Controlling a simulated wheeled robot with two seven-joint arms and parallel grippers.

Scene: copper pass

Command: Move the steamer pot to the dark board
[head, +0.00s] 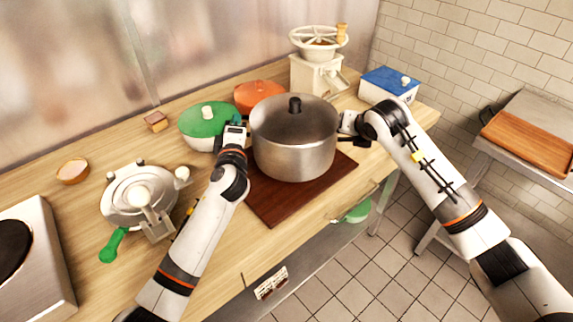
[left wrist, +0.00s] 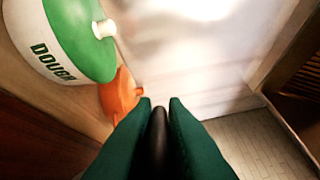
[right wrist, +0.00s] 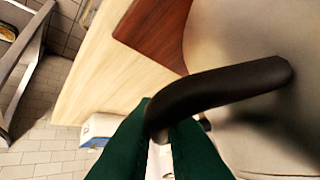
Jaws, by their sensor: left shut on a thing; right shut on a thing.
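The steamer pot (head: 295,148), large and steel with a dark-knobbed lid, is upright over the dark board (head: 275,205) at the middle of the counter. I cannot tell whether its base touches the board. My left gripper (head: 243,142) is at the pot's left side, its green fingers shut on a dark handle (left wrist: 157,132) in the left wrist view. My right gripper (head: 347,136) is at the right side, shut on the other dark handle (right wrist: 230,88), which shows large in the right wrist view. The pot hides the board's back part.
A green-lidded dough container (head: 206,124) and an orange pot (head: 258,93) stand close behind the pot. A grinder (head: 318,70) and a blue-lidded box (head: 390,85) are at the back right. A metal press with green handle (head: 138,195) and a burner (head: 30,255) are left.

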